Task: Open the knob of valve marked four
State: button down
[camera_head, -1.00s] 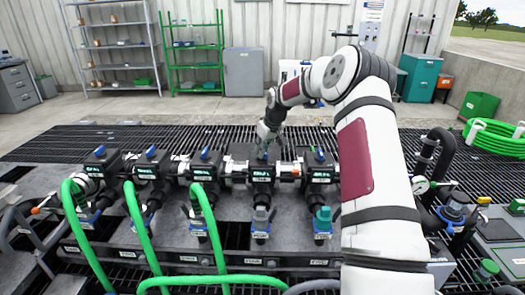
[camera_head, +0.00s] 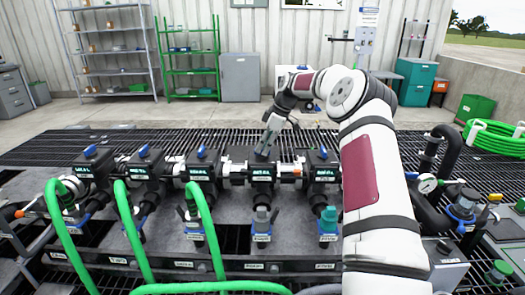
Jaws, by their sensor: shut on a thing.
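A row of black valves with blue knobs runs across the manifold. The fourth valve from the left (camera_head: 262,173) has a dark body with a small label too small to read here. My gripper (camera_head: 263,153) comes down onto its top from behind, tilted, with its fingertips shut around the knob. The fingers hide most or all of that knob, so its angle cannot be seen. Blue knobs show on the first (camera_head: 90,151), second (camera_head: 144,151), third (camera_head: 201,153) and fifth (camera_head: 323,153) valves.
Green hoses (camera_head: 207,225) arch in front of the left valves. A black pipe with a gauge (camera_head: 427,183) stands at the right. My arm covers the area right of the fifth valve. Shelves (camera_head: 190,62) and a grey cabinet (camera_head: 241,75) stand far behind, across open floor.

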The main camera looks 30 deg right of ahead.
jog(key=shift+f+n+b, duration=0.15)
jog(key=shift+n+b, duration=0.2)
jog(key=shift+n, duration=0.25)
jog(key=c, duration=1.6)
grip_release()
jog(key=shift+d+r, duration=0.2)
jog(key=shift+r, duration=0.4)
jog(key=v, duration=1.1)
